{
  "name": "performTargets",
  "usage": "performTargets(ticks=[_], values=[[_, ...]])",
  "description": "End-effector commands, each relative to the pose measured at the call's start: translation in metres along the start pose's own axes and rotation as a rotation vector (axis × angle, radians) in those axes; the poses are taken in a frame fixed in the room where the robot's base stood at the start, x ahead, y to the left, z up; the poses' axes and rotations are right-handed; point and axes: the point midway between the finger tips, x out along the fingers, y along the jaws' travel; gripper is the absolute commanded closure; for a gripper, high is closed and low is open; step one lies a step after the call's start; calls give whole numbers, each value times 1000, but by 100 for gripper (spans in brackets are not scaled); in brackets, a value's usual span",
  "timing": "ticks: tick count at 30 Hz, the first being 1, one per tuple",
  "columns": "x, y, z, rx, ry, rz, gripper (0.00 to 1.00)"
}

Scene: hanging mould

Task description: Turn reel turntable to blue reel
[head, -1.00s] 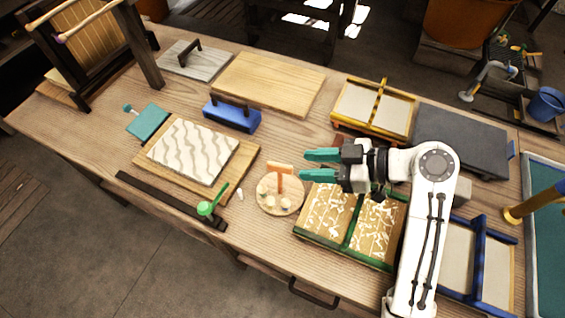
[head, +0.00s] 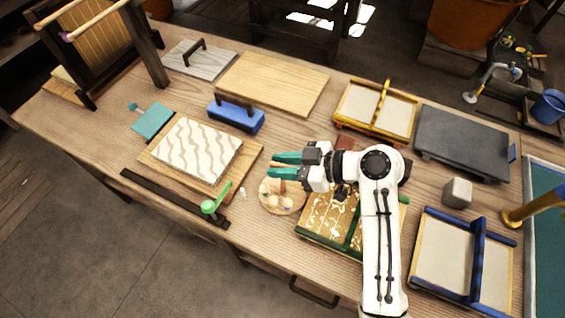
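The reel turntable (head: 272,206) is a small round wooden disc near the front middle of the bench. It carries several pale, small reels. An orange upright piece (head: 283,187) stands on it and is partly covered by my gripper. I cannot make out which reel is blue. My gripper (head: 272,166) has two teal fingers pointing left, apart with a gap between them. It is over the back edge of the turntable, above the orange piece. I see nothing held between the fingers.
A green-edged tray (head: 318,240) with white-flecked panels lies close on the turntable's right, under my arm. A patterned white slab (head: 195,150) and green-handled tool (head: 212,205) lie left. A blue-edged tray (head: 440,285) and grey block (head: 457,192) are right.

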Motion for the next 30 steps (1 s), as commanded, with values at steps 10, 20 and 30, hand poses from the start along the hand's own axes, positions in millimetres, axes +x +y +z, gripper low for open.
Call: performTargets(ticks=[10, 20, 30], values=[[0, 0, 0, 0, 0, 0, 100], [0, 0, 0, 8, -1, 21, 100], [-1, -2, -1, 82, -1, 200, 100]])
